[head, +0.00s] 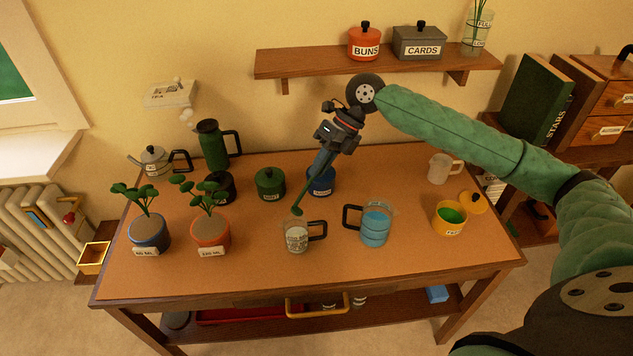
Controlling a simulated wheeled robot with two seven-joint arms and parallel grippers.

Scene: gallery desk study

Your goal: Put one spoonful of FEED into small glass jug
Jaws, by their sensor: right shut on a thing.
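My right gripper (325,160) is shut on a dark green spoon (307,190), which slants down to the left. The spoon's bowl end is just above or at the mouth of the small glass jug (289,240); I cannot tell if it is inside. The jug is clear, has a black handle on its right and a pale label too small to read. The yellow pot (437,222) at the right holds green contents and has a small label that seems to read FEED. Its yellow lid (474,202) lies beside it. My left gripper is out of view.
A larger glass jug (376,230) with blue liquid stands right of the small jug. Two potted plants (149,233) (211,233) stand at the left. A green pot (269,184), a blue pot (320,183) and a dark pot (220,188) stand behind. The front desk strip is clear.

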